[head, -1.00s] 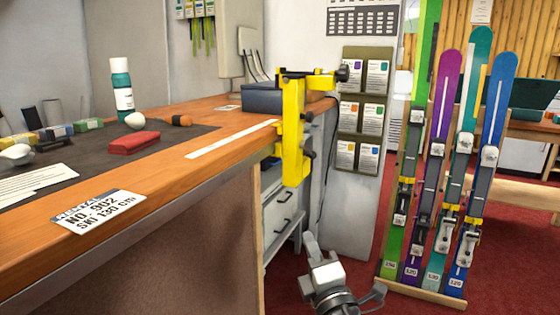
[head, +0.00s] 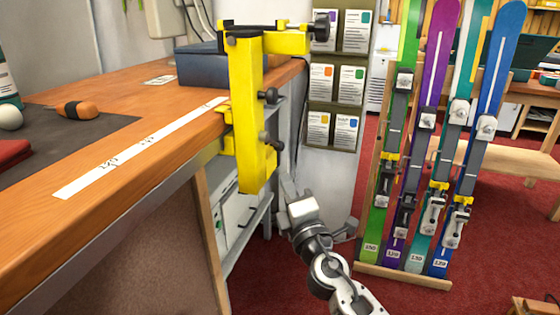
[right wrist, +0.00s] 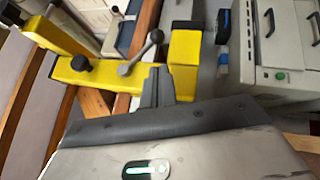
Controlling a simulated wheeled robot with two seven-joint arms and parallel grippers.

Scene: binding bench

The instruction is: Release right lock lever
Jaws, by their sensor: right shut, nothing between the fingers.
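A yellow clamp (head: 247,110) is fixed to the orange wooden bench edge. Its jaw side carries a dark knob (head: 270,96) and, lower, a grey lever with a rounded end (head: 272,141). In the right wrist view the grey lever (right wrist: 140,53) angles up from the yellow body (right wrist: 98,72), with a black knob (right wrist: 79,63) beside it. My right gripper (head: 288,180) is shut and empty, just right of the clamp's lower end. Its dark fingers (right wrist: 158,84) are close to the lever's base; whether they touch the clamp is unclear. My left gripper is not in view.
The bench (head: 150,140) holds a white measuring strip (head: 140,147), a blue-grey box (head: 205,66) and an orange-handled tool (head: 77,110). A drawer cabinet (head: 240,225) stands below. Skis in a rack (head: 415,280) stand to the right, with red floor between.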

